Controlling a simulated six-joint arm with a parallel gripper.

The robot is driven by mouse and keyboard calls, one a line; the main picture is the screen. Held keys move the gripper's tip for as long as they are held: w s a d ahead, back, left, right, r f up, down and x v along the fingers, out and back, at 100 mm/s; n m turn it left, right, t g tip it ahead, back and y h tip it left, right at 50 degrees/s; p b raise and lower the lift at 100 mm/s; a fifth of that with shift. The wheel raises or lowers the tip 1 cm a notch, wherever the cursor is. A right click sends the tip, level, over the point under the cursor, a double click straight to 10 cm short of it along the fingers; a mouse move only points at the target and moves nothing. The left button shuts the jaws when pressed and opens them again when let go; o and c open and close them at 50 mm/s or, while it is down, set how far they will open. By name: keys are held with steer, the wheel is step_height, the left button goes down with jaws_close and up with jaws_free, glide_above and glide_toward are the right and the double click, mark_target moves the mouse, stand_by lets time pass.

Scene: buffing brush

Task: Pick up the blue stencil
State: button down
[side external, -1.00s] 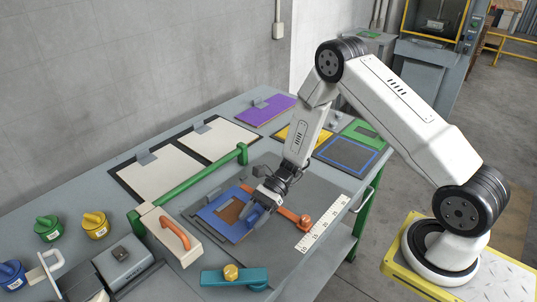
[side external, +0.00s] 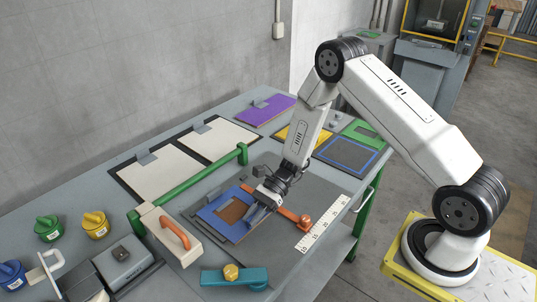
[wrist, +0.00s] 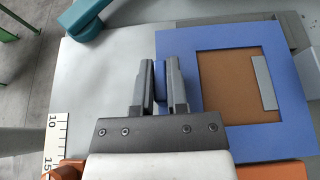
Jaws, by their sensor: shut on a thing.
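The blue stencil (side external: 212,214) is a flat frame around a brown window, lying on a grey plate on the bench. In the wrist view its blue frame (wrist: 213,98) is at the right, with a small blue tab (wrist: 159,80) on its near-left side. My gripper (wrist: 160,66) is shut on that tab, one grey finger on each side. In the side view my gripper (side external: 257,216) is at the stencil's right edge. The stencil looks flat on what lies beneath; I cannot tell any gap.
An orange clamp bar (side external: 290,214) lies just beyond my gripper, beside a white ruler (side external: 322,225). A cream block with an orange handle (side external: 173,236) and a green rail (side external: 200,175) stand to the left. A teal bar (side external: 250,278) lies in front.

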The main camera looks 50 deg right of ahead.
steer(key=shift+r, duration=0.1)
steer(key=shift+r, duration=0.7)
steer(key=s+d+r, duration=0.2)
steer(key=s+r, duration=0.9)
steer(key=s, duration=0.3)
steer(key=shift+r, duration=0.2)
steer(key=shift+w, duration=0.2)
